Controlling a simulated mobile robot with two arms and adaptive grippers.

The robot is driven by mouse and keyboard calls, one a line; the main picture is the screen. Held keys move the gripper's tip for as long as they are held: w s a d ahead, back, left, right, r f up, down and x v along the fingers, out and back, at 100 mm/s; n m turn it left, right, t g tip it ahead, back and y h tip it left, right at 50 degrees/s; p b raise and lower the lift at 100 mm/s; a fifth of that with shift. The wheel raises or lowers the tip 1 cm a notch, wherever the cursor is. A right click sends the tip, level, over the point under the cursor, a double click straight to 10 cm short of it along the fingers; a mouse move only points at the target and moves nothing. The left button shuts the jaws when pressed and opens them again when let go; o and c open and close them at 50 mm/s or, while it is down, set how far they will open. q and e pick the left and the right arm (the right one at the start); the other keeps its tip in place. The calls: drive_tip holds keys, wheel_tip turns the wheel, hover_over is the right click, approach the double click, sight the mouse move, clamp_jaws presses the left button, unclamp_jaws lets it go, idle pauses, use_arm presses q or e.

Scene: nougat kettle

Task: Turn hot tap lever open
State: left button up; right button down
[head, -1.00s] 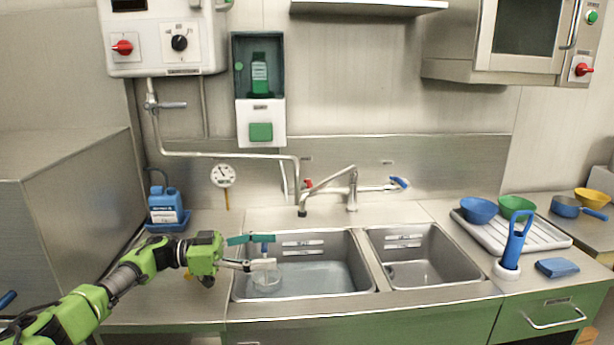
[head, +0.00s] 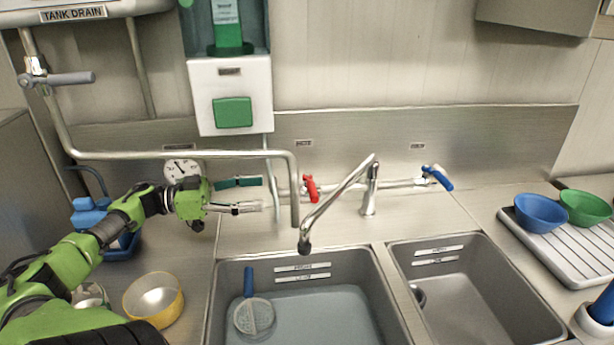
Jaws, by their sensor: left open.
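The hot tap lever (head: 311,188) is red and sits on the wall-mounted tap pipe, left of the spout, under a small wall label. The cold tap lever (head: 437,178) is blue, at the right end of the same pipe. The curved spout (head: 337,205) hangs over the left basin. My left gripper (head: 262,206) is open and empty, just left of the red lever and apart from it, near a vertical pipe. My right gripper is not in view.
A grey drain pipe (head: 180,154) runs along the wall and bends down between my left gripper and the red lever. The left basin (head: 310,320) holds water and a blue-handled strainer (head: 254,315).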

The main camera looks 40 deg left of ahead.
sight(310, 189)
use_arm(q)
drive_tip(key=x, duration=1.3)
drive_tip(key=shift+s+d+r, duration=0.15)
drive_tip(key=shift+d+r, duration=0.1)
drive_tip(key=shift+d, duration=0.05)
drive_tip(key=shift+w+d, duration=0.2)
drive_tip(key=shift+w, duration=0.05)
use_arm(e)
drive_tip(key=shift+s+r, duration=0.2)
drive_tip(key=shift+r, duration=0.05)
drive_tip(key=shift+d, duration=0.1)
